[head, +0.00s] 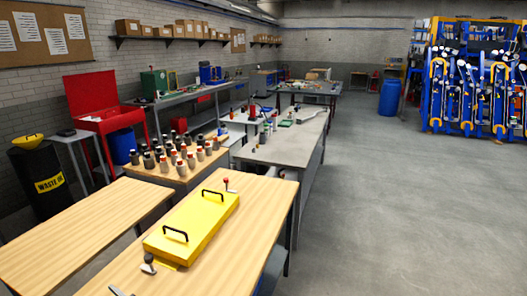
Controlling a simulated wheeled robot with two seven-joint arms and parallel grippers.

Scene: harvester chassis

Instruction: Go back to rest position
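Neither of my grippers nor my arms can be made out in the head view. A yellow box-like part (192,224) with two black handles lies on the near wooden table (237,245). A small red-tipped clamp-like piece (227,184) stands at its far end, and a grey and black one (148,264) is at its near end. A small grey piece (117,291) is cut off by the bottom edge; I cannot tell what it is.
A second wooden table (85,217) stands to the left. Beyond are a table of several bottles (181,157), a grey workbench (285,147), a red cabinet (102,100) and a black waste oil drum (45,182). Open floor (410,210) lies right. Blue and yellow racks (475,85) stand far right.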

